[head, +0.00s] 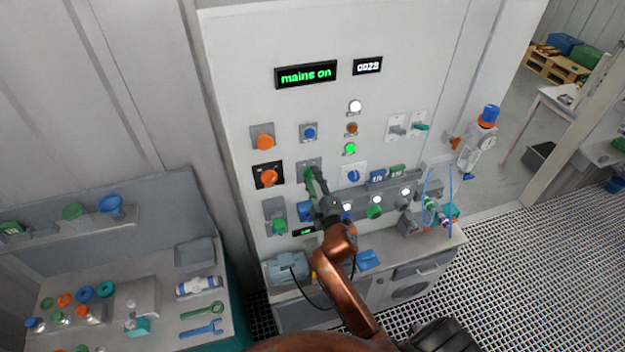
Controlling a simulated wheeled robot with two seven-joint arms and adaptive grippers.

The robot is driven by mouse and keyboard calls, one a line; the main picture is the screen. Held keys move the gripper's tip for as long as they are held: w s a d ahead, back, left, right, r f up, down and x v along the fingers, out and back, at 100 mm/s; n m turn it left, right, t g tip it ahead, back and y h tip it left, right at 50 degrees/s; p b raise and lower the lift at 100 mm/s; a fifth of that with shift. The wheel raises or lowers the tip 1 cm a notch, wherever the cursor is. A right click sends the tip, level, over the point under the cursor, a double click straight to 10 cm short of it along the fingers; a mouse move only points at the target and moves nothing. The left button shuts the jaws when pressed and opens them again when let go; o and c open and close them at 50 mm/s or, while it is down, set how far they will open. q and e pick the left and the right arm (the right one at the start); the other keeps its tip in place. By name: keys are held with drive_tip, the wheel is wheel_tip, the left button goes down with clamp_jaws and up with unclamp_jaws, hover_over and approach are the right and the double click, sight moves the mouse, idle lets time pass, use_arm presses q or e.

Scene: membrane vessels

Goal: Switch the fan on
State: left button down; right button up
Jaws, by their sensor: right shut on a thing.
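The grey control panel (290,110) carries knobs, switches and lamps. Its labels are too small to read, so I cannot tell which control is the fan's. My right gripper (312,184) reaches up to the panel and is shut on a green knob (308,174) on a grey plate. The fingers partly hide this knob, and its setting cannot be told. A lit display (306,74) reads "mains on". My left gripper is not in view.
Orange knobs (265,142) and a blue button (309,132) sit close around the gripper. White and green lamps (350,149) glow to its right. A bench with tools (165,290) is at left.

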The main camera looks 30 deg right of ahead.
drive_tip(key=shift+f+m, duration=0.1)
drive_tip(key=shift+m, duration=0.5)
drive_tip(key=o, duration=1.2)
drive_tip(key=shift+c, duration=0.2)
drive_tip(key=v, duration=1.2)
